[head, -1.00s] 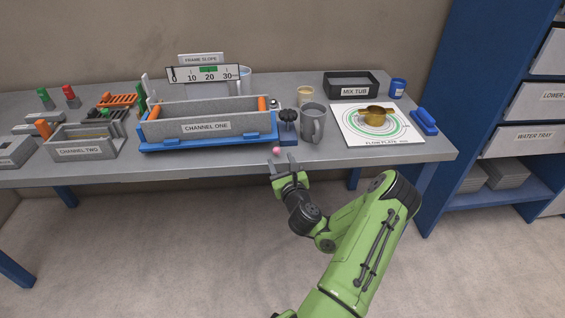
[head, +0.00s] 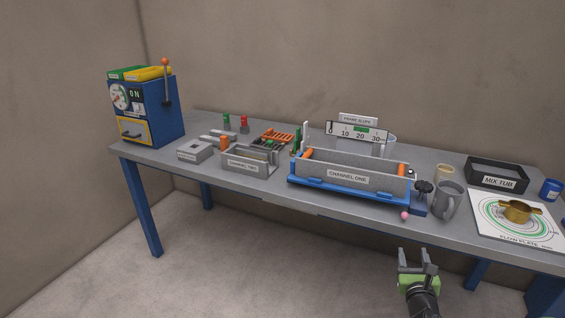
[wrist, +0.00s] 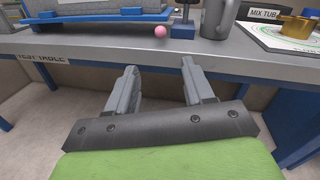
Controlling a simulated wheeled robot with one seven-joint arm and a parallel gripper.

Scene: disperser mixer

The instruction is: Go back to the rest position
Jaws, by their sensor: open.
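My gripper (head: 417,258) is open and empty in front of the table's front edge, at the lower right of the head view. In the wrist view its two grey fingers (wrist: 160,85) stand apart with only floor and table edge beyond them. The grey table (head: 270,190) runs across the head view. A small pink ball (head: 405,215) is at its front edge, beyond my gripper and apart from it; it also shows in the wrist view (wrist: 161,31).
On the table stand the Channel One trough (head: 346,177), a grey mug (head: 447,200), the Flow Plate (head: 490,232) with a brass cup (head: 516,210), the Mix Tub (head: 497,174), the Channel Two tray (head: 245,165) and a blue machine (head: 152,110). The floor (head: 260,270) in front is clear.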

